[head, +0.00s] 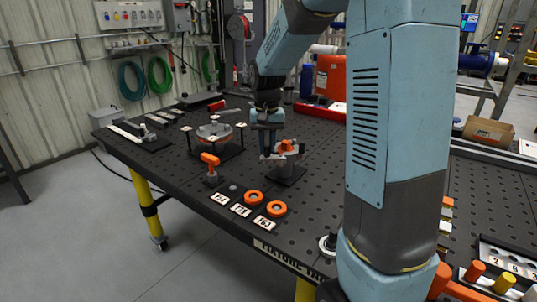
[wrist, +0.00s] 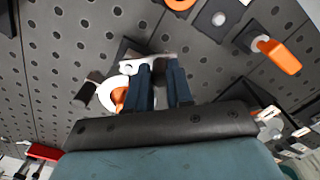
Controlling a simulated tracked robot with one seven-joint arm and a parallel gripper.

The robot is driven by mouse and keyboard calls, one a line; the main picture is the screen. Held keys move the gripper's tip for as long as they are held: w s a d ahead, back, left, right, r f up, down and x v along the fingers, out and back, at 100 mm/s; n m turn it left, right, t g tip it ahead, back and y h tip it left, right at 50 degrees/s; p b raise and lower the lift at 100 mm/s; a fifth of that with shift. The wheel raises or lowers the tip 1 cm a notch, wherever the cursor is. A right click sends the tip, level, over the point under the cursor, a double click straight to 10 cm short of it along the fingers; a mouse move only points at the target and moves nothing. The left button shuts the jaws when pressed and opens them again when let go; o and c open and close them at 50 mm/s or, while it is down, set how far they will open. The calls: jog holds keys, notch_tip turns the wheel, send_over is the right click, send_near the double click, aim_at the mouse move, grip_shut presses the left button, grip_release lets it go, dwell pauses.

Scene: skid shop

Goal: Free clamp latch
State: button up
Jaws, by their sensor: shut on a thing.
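The clamp (head: 287,171) stands on a dark base plate on the fixture table, with an orange part (head: 288,146) on top. In the wrist view its pale metal piece (wrist: 130,64) and orange part (wrist: 118,98) show beside my fingers. My gripper (head: 267,153) points down at the clamp's left side. In the wrist view my gripper (wrist: 163,66) has its two dark fingers at the pale metal latch, shut on it. The gripped part is mostly hidden between the fingers.
An orange-handled fixture (head: 210,161) stands left of the clamp. Two orange rings (head: 253,197) and number tags (head: 241,210) lie near the front edge. A round dish on a stand (head: 214,132) is behind left. An orange container (head: 330,78) is at the back.

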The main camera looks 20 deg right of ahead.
jog(key=shift+s, duration=0.15)
jog(key=shift+s+a, duration=0.1)
jog(key=shift+s, duration=0.4)
dwell(0.4)
jog(key=shift+s, duration=0.6)
